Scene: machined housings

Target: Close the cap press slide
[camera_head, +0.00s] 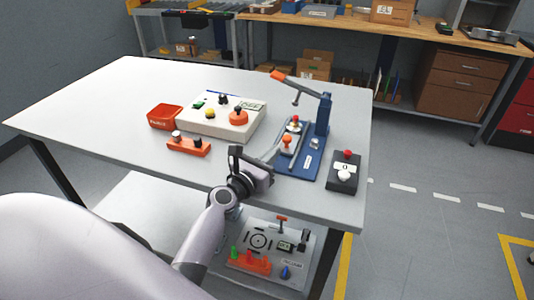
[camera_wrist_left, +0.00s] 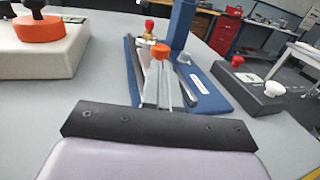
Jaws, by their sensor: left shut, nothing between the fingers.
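The cap press has a blue base (camera_head: 309,167), a blue column (camera_head: 323,115) and a lever with an orange grip (camera_head: 279,75), raised to the left. Its slide carries an orange knob (camera_head: 287,140), which also shows in the left wrist view (camera_wrist_left: 160,50). A part with a red top (camera_head: 295,119) stands behind the knob. My left gripper (camera_head: 277,151) is shut and empty, with its fingers pointing at the knob from the front. In the left wrist view the fingertips (camera_wrist_left: 161,64) are close to the knob; I cannot tell whether they touch. My right gripper is not in view.
A dark control box (camera_head: 343,175) with red and white buttons stands right of the press. A beige housing (camera_head: 222,119), a red bin (camera_head: 165,116) and an orange block (camera_head: 188,146) stand to the left. The table's (camera_head: 87,103) left part is clear.

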